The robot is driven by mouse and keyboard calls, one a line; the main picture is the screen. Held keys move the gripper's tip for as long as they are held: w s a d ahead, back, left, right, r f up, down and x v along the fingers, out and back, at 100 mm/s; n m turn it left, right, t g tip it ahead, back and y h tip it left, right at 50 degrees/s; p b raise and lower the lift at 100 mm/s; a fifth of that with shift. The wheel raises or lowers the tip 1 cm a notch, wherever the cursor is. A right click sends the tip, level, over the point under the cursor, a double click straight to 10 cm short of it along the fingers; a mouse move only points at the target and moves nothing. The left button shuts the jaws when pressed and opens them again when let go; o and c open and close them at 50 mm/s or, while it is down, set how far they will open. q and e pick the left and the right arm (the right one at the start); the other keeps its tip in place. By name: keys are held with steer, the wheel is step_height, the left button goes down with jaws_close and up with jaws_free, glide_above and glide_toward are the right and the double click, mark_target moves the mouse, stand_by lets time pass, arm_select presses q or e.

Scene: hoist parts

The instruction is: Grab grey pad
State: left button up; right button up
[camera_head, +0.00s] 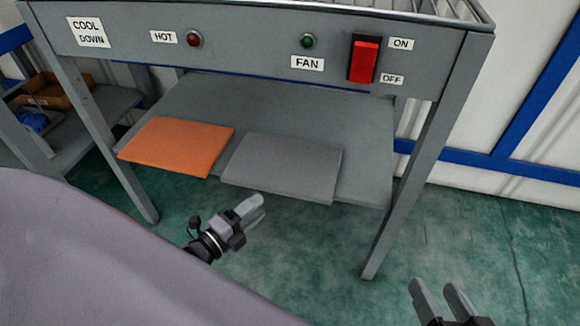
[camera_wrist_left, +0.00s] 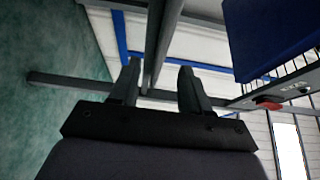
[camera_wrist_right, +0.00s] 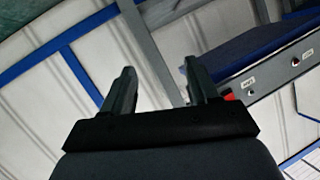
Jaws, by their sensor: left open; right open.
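The grey pad (camera_head: 283,167) lies flat on the lower shelf (camera_head: 350,120) of the grey stand, at the right of an orange pad (camera_head: 177,146). My left gripper (camera_head: 256,205) is in front of the shelf, just below and left of the grey pad's front edge in the head view, apart from it. It is empty, and its open fingers show in the left wrist view (camera_wrist_left: 158,85). My right gripper (camera_head: 436,292) is at the lower right, away from the stand; its fingers are open and empty in the right wrist view (camera_wrist_right: 160,85). Neither wrist view shows the grey pad.
The stand's control panel (camera_head: 240,42) with a red switch (camera_head: 364,60) sits above the shelf. Its front legs (camera_head: 425,160) flank the shelf opening. A side shelf with an orange bin (camera_head: 62,92) is at far left. Green floor is clear at right.

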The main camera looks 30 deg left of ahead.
mark_target(275, 193)
arm_select(q)
steer(key=b+x, duration=0.2)
steer(key=x, duration=0.4)
steer(key=shift+w+d+r, duration=0.15)
steer(key=shift+w+d, duration=0.05)
steer(key=shift+w, duration=0.05)
arm_select(e)
steer(key=shift+s+d+n+t+h, duration=0.25)
steer(key=shift+d+n+t+h, duration=0.15)
steer(key=shift+d+t, duration=0.35)
arm_select(q)
steer(key=shift+c, duration=0.3)
arm_select(e)
steer(key=shift+d, duration=0.1)
arm_select(q)
jaws_close()
